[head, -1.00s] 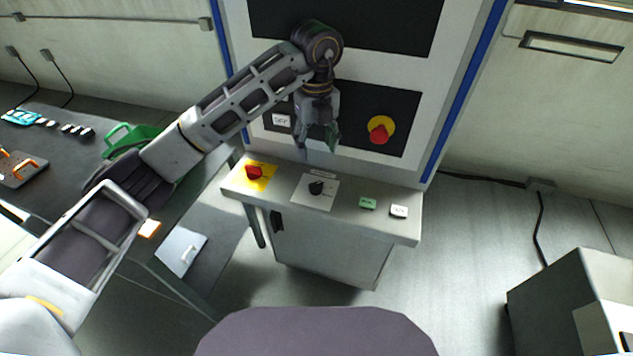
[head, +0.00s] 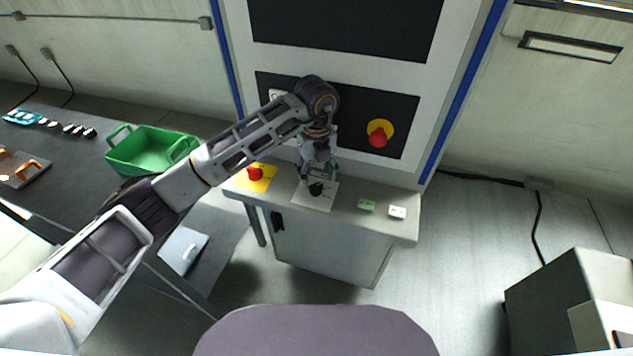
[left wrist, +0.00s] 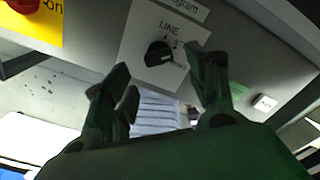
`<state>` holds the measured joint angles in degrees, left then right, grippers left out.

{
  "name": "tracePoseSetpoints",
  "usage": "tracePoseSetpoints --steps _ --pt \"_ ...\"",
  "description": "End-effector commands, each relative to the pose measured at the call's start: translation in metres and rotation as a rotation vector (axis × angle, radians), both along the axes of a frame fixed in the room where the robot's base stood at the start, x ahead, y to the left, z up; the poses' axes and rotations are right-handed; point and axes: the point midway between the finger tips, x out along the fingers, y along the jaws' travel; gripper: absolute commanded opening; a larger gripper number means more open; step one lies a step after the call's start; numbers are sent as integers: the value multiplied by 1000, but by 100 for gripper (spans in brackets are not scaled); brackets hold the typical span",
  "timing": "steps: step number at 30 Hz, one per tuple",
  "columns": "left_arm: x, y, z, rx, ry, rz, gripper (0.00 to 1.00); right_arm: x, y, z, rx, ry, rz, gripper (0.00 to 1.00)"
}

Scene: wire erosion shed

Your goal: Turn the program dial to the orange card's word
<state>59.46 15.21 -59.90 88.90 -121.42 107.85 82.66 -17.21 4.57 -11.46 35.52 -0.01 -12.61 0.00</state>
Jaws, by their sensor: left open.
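The program dial (head: 316,189) is a small black knob on a white plate on the sloping control desk. It also shows in the left wrist view (left wrist: 158,53), with the word LINE above it and other marks partly hidden by a finger. A light mark shows at its lower right, but I cannot read its exact setting. My left gripper (head: 318,174) is open just above the dial. In the left wrist view its two green fingers (left wrist: 162,80) stand apart below the dial, with nothing between them. I cannot make out the orange card. My right gripper is not in view.
A red knob on a yellow plate (head: 256,173) sits left of the dial. A green button (head: 366,205) and a white button (head: 397,212) sit to its right. A red stop button (head: 378,138) is on the upright panel. A green crate (head: 150,148) stands on the left bench.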

Motion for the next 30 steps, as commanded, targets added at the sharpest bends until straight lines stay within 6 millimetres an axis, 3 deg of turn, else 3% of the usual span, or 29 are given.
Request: tracePoseSetpoints --steps 6,12,24,30 --pt "-1 0 -27 1 3 1 57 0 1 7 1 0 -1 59" --pt "0 0 -42 1 1 0 57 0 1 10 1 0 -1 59" --pt "0 0 -46 1 -1 0 57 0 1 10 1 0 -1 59" --pt "0 0 -46 1 -1 0 31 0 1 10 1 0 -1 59"
